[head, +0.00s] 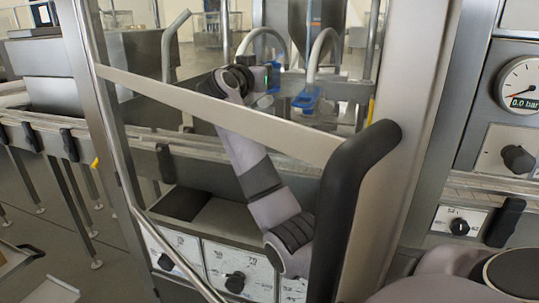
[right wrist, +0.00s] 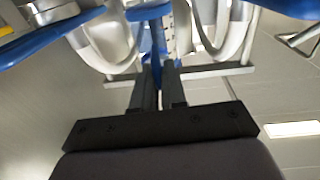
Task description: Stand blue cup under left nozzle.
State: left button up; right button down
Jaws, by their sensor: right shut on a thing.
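In the head view my right arm reaches up behind the metal guard frame, and my right gripper (head: 270,76) is at the left nozzle (head: 265,35), a pale curved pipe. The right nozzle (head: 320,50) is just to its right. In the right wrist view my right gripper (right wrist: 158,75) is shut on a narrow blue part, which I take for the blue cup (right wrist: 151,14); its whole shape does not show. I cannot tell whether it is exactly below the nozzle. My left gripper is not in view.
The guard's slanted bar (head: 215,108) and thick black handle (head: 345,200) stand in front of my arm. A blue piece (head: 305,98) is below the right nozzle, close to my gripper. A pressure gauge (head: 523,84) and knobs are at right. A conveyor runs at left.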

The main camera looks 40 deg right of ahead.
jog(key=shift+n+t, duration=0.6)
jog(key=shift+t, duration=0.3)
jog(key=f, duration=0.6)
jog(key=f+p, duration=0.1)
jog(key=f, duration=0.6)
jog(key=s+f, duration=0.1)
jog(key=f, duration=0.5)
jog(key=shift+a+f, duration=0.3)
jog(key=shift+f, duration=0.15)
jog(key=c, duration=1.2)
grip_release()
